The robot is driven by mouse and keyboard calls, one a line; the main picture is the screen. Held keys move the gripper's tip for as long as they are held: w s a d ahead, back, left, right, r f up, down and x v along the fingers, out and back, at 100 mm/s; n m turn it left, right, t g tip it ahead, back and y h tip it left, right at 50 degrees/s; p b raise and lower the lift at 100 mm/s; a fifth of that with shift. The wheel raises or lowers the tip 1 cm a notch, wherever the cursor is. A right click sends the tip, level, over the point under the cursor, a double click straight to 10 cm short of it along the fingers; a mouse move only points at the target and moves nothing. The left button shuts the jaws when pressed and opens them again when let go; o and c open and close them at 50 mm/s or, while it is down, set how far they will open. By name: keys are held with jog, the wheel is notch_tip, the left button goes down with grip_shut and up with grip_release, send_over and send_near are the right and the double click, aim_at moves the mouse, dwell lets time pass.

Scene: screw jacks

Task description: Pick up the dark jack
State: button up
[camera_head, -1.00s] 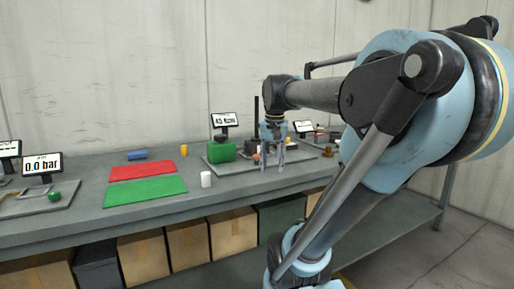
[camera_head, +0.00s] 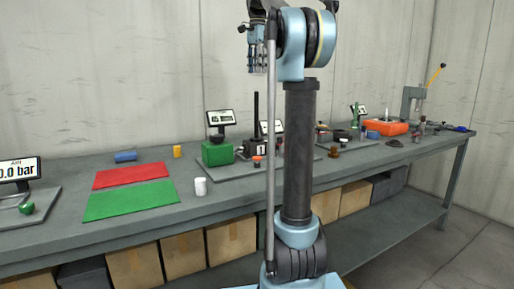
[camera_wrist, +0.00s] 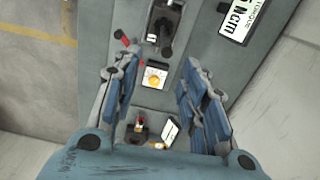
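I cannot tell for sure which thing is the dark jack. A small dark brown piece (camera_head: 333,152) stands on the bench just right of my arm in the head view, and a low dark piece (camera_head: 394,142) lies farther right. In the wrist view a dark object with a red-orange top (camera_wrist: 137,128) shows low between the fingers, apart from them. My gripper (camera_head: 259,71) is raised high above the bench, pointing down. In the wrist view my gripper (camera_wrist: 163,92) has its blue-padded fingers wide apart with nothing held between them.
The bench holds a red mat (camera_head: 131,175), a green mat (camera_head: 131,200), a white cylinder (camera_head: 200,187), a green block (camera_head: 218,152) and a dark block (camera_head: 253,149). An orange case (camera_head: 386,127) and a press stand (camera_head: 411,103) are at the right. My arm hides the bench's middle.

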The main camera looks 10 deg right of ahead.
jog(key=shift+m, duration=0.3)
jog(key=f, duration=0.3)
jog(key=w+f, duration=0.1)
jog(key=f, duration=0.6)
jog(key=shift+w+f, duration=0.25)
jog(key=shift+w, duration=0.1)
notch_tip(320, 180, down, 6)
jog(key=shift+s+a+r, duration=0.1)
jog(key=shift+s, duration=0.05)
jog(key=shift+c, duration=0.3)
grip_shut()
